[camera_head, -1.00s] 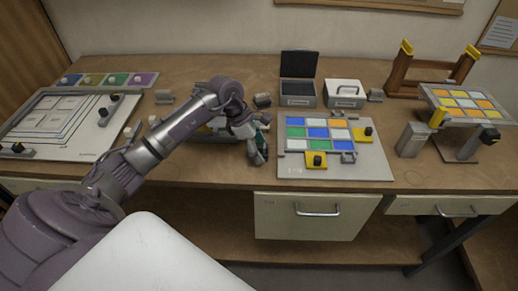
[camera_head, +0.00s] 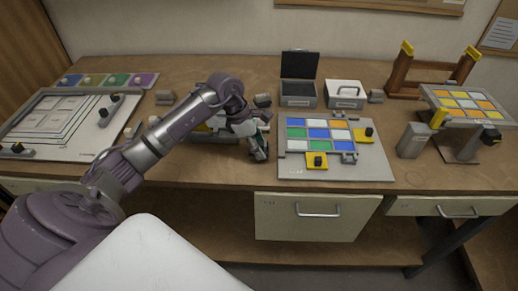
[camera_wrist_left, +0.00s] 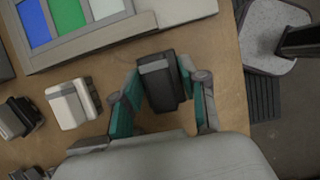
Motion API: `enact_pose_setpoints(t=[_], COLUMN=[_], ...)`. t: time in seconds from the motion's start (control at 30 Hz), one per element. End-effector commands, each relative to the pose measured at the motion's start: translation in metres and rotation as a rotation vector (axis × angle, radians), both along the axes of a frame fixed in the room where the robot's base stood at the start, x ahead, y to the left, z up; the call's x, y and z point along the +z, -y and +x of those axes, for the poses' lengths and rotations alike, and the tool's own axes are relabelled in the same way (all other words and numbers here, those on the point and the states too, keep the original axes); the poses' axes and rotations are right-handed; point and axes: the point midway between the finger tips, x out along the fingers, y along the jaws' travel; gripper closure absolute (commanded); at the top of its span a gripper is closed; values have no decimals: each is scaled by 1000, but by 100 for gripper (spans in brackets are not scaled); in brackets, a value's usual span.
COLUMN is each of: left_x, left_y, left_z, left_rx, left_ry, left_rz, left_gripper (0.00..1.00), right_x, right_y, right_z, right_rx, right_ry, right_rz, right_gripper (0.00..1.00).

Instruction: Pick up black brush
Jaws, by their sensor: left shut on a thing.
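The black brush (camera_wrist_left: 155,92), a dark block with a grey band across its top, is between the teal-padded fingers of my left gripper (camera_wrist_left: 160,100) in the left wrist view. The fingers are shut on its two sides. In the head view my left gripper (camera_head: 259,148) is low over the table's front part, just left of the coloured tile board (camera_head: 360,170). There the gripper mostly hides the brush. I cannot tell whether the brush touches the table. My right gripper is not in view.
In the left wrist view a white block (camera_wrist_left: 73,104) and a dark block (camera_wrist_left: 21,117) stand left of the gripper. A grey open box (camera_head: 298,101) and a white-lidded box (camera_head: 344,94) stand at the back. A tile stand (camera_head: 450,122) is at right.

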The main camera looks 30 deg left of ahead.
Motion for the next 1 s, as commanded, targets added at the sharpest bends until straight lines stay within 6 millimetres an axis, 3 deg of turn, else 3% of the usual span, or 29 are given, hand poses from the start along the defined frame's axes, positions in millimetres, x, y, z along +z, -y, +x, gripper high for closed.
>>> enact_pose_setpoints(t=[0.2, 0.6, 0.8, 1.0], left_x=[34, 84, 98, 101], left_y=[2, 91, 112, 117], left_z=[1, 3, 4, 3], left_rx=[-4, -6, -2, -1], left_ry=[8, 7, 4, 2], left_rz=[4, 0, 0, 2], left_gripper=[92, 92, 92, 92], right_x=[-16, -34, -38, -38], right_y=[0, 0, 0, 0], right_z=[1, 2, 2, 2], right_rx=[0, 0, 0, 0], right_ry=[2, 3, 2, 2], right_rz=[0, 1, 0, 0], right_gripper=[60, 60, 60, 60])
